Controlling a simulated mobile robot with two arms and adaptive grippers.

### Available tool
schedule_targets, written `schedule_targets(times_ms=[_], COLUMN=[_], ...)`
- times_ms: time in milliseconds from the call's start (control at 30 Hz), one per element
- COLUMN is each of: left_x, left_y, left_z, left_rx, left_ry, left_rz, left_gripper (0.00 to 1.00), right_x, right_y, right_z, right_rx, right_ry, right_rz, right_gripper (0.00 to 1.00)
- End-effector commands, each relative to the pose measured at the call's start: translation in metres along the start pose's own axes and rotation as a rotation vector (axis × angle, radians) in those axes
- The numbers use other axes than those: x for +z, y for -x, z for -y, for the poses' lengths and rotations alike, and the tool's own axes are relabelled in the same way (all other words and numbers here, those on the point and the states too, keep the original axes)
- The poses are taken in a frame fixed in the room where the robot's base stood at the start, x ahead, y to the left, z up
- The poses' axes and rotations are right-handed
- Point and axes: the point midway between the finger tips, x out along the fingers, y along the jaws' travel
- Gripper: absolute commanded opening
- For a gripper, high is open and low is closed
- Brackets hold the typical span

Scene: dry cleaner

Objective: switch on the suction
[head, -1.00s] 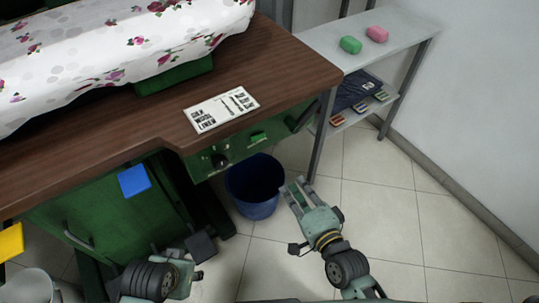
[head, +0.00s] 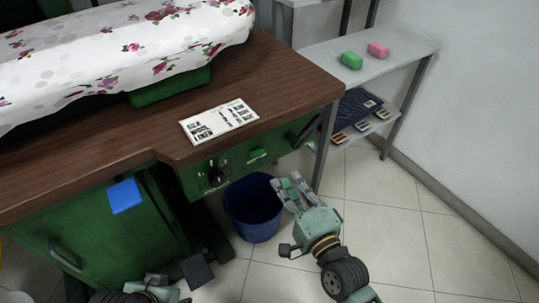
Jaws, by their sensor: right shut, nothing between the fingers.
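A green control panel (head: 235,160) is set under the front edge of the brown-topped ironing table. It carries a black knob-like control (head: 214,178) at left and a small green switch (head: 257,155) to its right. I cannot read which one is for suction, or its setting. My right gripper (head: 287,183) is shut and empty, low and to the right of the panel, apart from both controls. It shows just right of the blue bucket. My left gripper (head: 153,288) shows only in part at the bottom edge. Its fingers cannot be made out.
The blue bucket (head: 253,210) stands on the tiled floor below the panel. A printed card (head: 219,121) lies on the tabletop (head: 290,75). Floor is clear at lower right.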

Motion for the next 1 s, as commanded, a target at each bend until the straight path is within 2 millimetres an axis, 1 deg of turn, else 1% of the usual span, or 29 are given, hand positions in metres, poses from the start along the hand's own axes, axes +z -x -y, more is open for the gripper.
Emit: schedule_targets(times_ms=[33, 100, 300, 400, 500, 700, 1000], left_x=[0.001, 0.002, 0.004, 0.006, 0.006, -0.002, -0.003], left_y=[-0.003, -0.004, -0.012, -0.016, -0.018, -0.019, -0.019], left_z=[0.000, 0.000, 0.000, 0.000, -0.001, -0.001, -0.001], left_rx=[0.000, 0.000, 0.000, -0.001, 0.000, 0.000, 0.001], left_ry=[0.000, 0.000, 0.000, 0.000, 0.000, 0.000, -0.001], left_rz=[0.000, 0.000, 0.000, 0.000, -0.003, -0.036, -0.037], left_gripper=[0.41, 0.41, 0.41, 0.41, 0.41, 0.41, 0.41], right_x=[-0.001, -0.001, 0.000, 0.000, 0.000, 0.000, 0.000], right_y=[-0.013, -0.029, -0.070, -0.086, -0.098, -0.109, -0.109], right_z=[0.000, 0.000, 0.000, -0.001, -0.001, 0.000, 0.000], right_rx=[-0.005, -0.006, -0.004, -0.003, -0.001, 0.000, 0.000], right_ry=[-0.001, -0.001, 0.000, 0.000, 0.000, 0.002, 0.001], right_rz=[-0.002, -0.002, -0.001, -0.001, -0.001, -0.001, -0.001], right_gripper=[0.00, 0.00, 0.00, 0.00, 0.00, 0.00, 0.00])
